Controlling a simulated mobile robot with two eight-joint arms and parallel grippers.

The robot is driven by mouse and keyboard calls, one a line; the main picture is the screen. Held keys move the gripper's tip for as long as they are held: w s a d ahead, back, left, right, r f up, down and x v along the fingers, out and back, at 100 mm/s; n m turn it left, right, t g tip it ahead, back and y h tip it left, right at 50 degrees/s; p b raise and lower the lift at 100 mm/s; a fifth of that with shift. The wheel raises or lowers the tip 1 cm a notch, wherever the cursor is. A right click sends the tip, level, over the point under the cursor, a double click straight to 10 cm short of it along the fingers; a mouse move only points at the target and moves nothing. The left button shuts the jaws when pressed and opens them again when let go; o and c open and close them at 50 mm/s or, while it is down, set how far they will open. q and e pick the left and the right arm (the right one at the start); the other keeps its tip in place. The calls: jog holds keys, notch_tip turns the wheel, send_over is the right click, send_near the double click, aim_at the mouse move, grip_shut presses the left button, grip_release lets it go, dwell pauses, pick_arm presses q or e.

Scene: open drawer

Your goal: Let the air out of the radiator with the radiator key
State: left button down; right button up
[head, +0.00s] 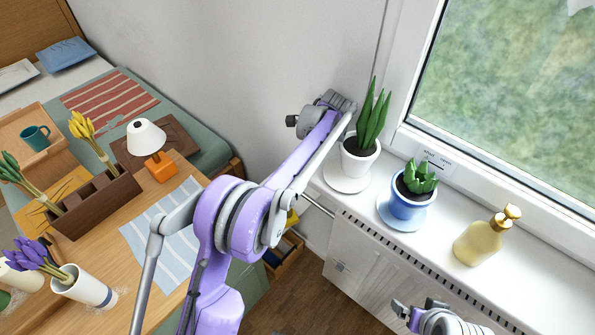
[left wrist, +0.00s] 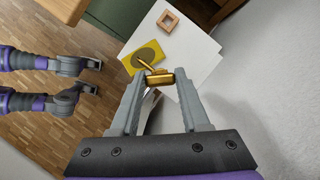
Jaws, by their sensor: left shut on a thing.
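In the left wrist view my left gripper (left wrist: 160,80) is shut on a small brass-coloured piece (left wrist: 159,76), which looks like the radiator key. A thin brass part sticks out from it toward the upper left. It is held above a white surface with a yellow mat (left wrist: 148,56). In the head view my left arm reaches up beside the window sill, and its gripper is hidden. A pale panel (head: 376,270), apparently the radiator, is under the sill, with a small square fitting (head: 340,266) on its front.
An open drawer (head: 287,256) is low beside the desk. The sill (head: 445,213) holds two potted plants, white (head: 360,157) and blue (head: 409,203), and a gold bottle (head: 484,238). The desk at left is crowded with flowers and a lamp (head: 147,137). Wooden floor lies between.

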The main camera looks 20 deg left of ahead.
pick_arm(q)
jog(key=shift+d+f+m+t, duration=0.15)
jog(key=shift+m+t, duration=0.05)
jog(key=shift+m, duration=0.4)
jog(key=shift+d+f+m+t, duration=0.1)
jog(key=shift+m+t, duration=0.1)
jog(key=shift+m, duration=0.4)
jog(key=shift+b, duration=0.35)
jog(key=shift+s+m+t, duration=0.1)
jog(key=shift+m+t, duration=0.3)
jog(key=shift+m, duration=0.9)
jog(key=shift+m+t+b, duration=0.45)
jog(key=shift+m+t, duration=0.05)
jog(key=shift+m, duration=0.6)
jog(key=shift+s+m+t+h, duration=0.15)
jog(key=shift+m+t+h, duration=0.25)
jog(key=shift+m, duration=0.8)
